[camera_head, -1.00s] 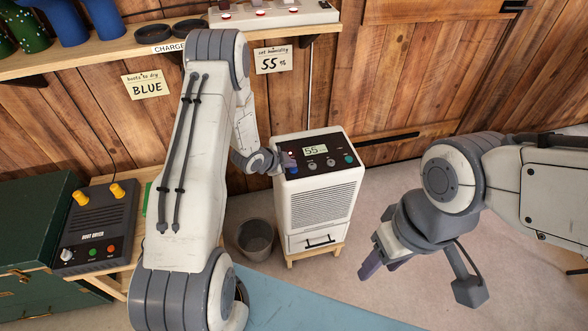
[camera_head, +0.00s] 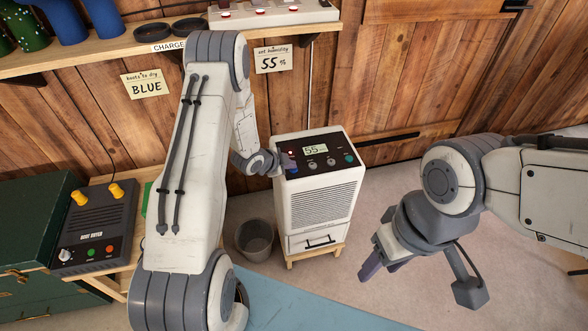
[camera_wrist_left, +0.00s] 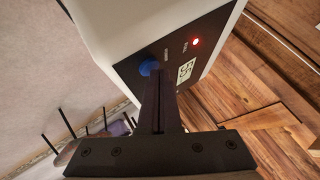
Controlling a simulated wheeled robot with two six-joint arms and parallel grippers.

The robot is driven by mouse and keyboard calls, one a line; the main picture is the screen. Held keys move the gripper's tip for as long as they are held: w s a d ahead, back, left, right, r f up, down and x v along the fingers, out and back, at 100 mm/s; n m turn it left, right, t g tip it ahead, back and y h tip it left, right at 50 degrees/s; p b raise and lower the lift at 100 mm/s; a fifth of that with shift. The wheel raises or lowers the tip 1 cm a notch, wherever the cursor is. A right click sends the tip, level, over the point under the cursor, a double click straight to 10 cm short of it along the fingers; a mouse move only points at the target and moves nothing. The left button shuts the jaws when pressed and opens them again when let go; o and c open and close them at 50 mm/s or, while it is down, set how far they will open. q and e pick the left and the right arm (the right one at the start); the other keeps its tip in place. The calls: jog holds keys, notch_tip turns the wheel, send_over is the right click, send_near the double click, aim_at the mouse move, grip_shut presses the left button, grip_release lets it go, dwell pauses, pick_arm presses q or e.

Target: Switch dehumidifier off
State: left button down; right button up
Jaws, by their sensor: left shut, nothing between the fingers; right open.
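The white dehumidifier (camera_head: 322,195) stands upright on a small wooden stand, its black top panel (camera_head: 320,172) facing up. Its display (camera_head: 315,150) reads 55. A small red light (camera_wrist_left: 195,41) glows on the panel in the left wrist view. A blue button (camera_wrist_left: 148,67) is beside the fingertips there; whether they touch it I cannot tell. My left gripper (camera_head: 277,165) is shut and empty at the panel's left edge. My right gripper (camera_head: 378,262) is open and empty, to the right of the dehumidifier and well apart from it.
A grey bin (camera_head: 254,240) stands on the floor left of the dehumidifier. A boot dryer (camera_head: 95,230) sits on a low wooden bench at left, beside a green chest (camera_head: 30,225). A shelf (camera_head: 110,54) runs along the wall above. Floor right of the dehumidifier is clear.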

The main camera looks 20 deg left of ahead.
aim_at(291, 170)
pick_arm(q)
jog(key=shift+f, duration=0.1)
dwell(0.3)
jog(key=shift+r+p, duration=0.3)
jog(key=shift+r, duration=0.25)
notch_tip(291, 170, up, 6)
jog(key=p, duration=0.4)
dwell(0.5)
